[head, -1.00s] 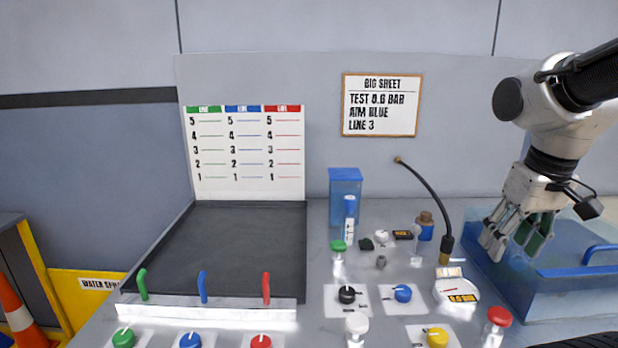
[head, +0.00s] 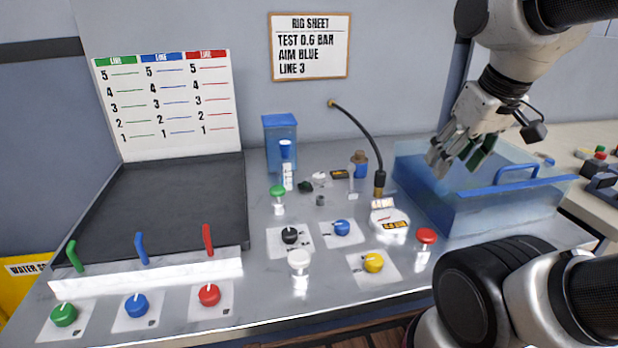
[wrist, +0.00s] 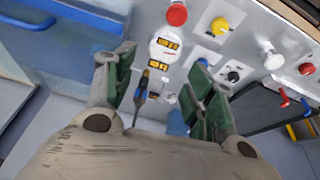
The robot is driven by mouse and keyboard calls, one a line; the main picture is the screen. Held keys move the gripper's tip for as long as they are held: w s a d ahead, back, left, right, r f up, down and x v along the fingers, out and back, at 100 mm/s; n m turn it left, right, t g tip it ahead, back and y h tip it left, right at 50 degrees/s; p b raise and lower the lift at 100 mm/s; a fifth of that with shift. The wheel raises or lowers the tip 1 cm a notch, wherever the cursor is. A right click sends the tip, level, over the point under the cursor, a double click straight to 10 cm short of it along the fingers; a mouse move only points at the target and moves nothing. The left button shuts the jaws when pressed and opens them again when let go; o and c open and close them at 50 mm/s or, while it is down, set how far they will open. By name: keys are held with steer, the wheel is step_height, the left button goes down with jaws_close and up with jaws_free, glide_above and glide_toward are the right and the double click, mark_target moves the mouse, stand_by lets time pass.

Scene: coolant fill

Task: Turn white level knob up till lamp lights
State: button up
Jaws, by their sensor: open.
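A white-topped knob (head: 299,261) stands on a short post at the front of the bench; it also shows at the right in the wrist view (wrist: 271,57). A smaller white knob (head: 319,179) sits farther back. I cannot tell which one is the level knob, and I cannot make out a lit lamp. My gripper (head: 455,156) is open and empty, high over the left part of the clear blue tank, to the right of and apart from both knobs. Its green-padded fingers (wrist: 166,76) show spread in the wrist view.
The blue tank (head: 520,210) stands on the right. Black (head: 289,235), blue (head: 342,227) and yellow (head: 373,262) knobs, a red-topped post (head: 426,236), a gauge (head: 388,218) and a black hose (head: 367,137) crowd the middle. The dark tray (head: 170,205) at left is empty.

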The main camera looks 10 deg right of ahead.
steer(key=w+a+r+n+g, duration=0.1)
steer(key=w+a+r+n, duration=0.1)
steer(key=w+n, duration=0.65)
steer(key=n+g, duration=0.3)
steer(key=n, duration=1.1)
glide_above(320, 174)
steer(key=shift+m, duration=0.25)
steer(key=f, duration=1.4)
steer(key=shift+s+d+f, duration=0.1)
steer(key=shift+s+f, duration=0.15)
steer(key=shift+f, duration=0.05)
steer(key=f, duration=0.8)
steer(key=shift+w+a, duration=0.25)
steer(key=shift+f, duration=0.35)
steer(key=c, duration=1)
